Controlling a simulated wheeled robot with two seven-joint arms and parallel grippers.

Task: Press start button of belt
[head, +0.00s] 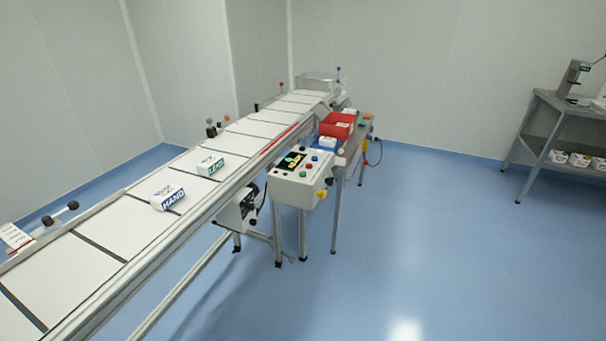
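The belt (100,231) is a long white conveyor with dark cross strips, running from the lower left to the far middle. A light-coloured control box (290,186) stands against its right side, with a dark display (291,160) and several coloured buttons on its sloped top. A green button (303,174) and a red button (309,166) can be made out, but their labels are too small to read. A yellow knob (321,194) sits on the box's side. Neither of my grippers is in view.
Red bins (336,124) stand on a side table beyond the control box. A grey shelf (548,125) stands at the right. The blue floor (440,240) between is clear.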

